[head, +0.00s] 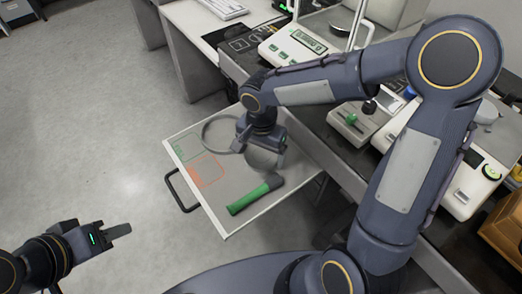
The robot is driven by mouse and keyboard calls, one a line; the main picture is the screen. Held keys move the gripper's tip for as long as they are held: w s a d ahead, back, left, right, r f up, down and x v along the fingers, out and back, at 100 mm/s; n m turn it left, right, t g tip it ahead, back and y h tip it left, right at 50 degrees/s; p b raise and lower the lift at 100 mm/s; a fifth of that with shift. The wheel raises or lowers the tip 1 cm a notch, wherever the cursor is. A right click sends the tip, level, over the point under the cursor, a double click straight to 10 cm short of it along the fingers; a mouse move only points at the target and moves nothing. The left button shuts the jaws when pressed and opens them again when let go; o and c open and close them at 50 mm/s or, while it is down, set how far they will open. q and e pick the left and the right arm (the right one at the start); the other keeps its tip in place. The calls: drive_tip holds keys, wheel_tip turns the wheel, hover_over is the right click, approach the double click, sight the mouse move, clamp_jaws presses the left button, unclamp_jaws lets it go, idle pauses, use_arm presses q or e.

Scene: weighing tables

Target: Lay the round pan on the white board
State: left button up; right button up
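The white board (215,206) is a pale flat panel that juts from the bench over the floor, with a black handle on its outer edge. A thin grey ring-shaped item (207,134) shows at its far edge. A round grey disc (264,159) shows just below my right gripper (266,148). Either could be the round pan; I cannot tell which. My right gripper points down over the board, and its fingertips are hidden, so its grip on the disc is unclear. My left gripper (118,231) is over the floor at the lower left, apart from the board, its fingers seen edge-on.
A green-handled tool (250,196) lies on the board near its front right. Red (207,170) and green outlined areas mark its left side. Weighing instruments (300,43) crowd the dark bench behind. Floor at the left is clear.

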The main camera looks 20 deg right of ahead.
sight(261, 156)
drive_tip(key=shift+r, duration=0.1)
drive_tip(key=shift+r+p, duration=0.3)
drive_tip(key=shift+r, duration=0.05)
wheel_tip(261, 156, up, 11)
drive_tip(key=p, duration=0.2)
drive_tip(key=s+d+n+t+y, duration=0.2)
drive_tip(key=s+d+n, duration=0.1)
drive_tip(key=s, duration=0.5)
drive_tip(key=s+d+n+t+y, duration=0.1)
drive_tip(key=s+d+n+t, duration=0.2)
drive_tip(key=s, duration=0.5)
drive_tip(key=shift+s+d+r+n+t+y, duration=0.3)
drive_tip(key=shift+d+r+n+y, duration=0.15)
drive_tip(key=shift+d, duration=0.6)
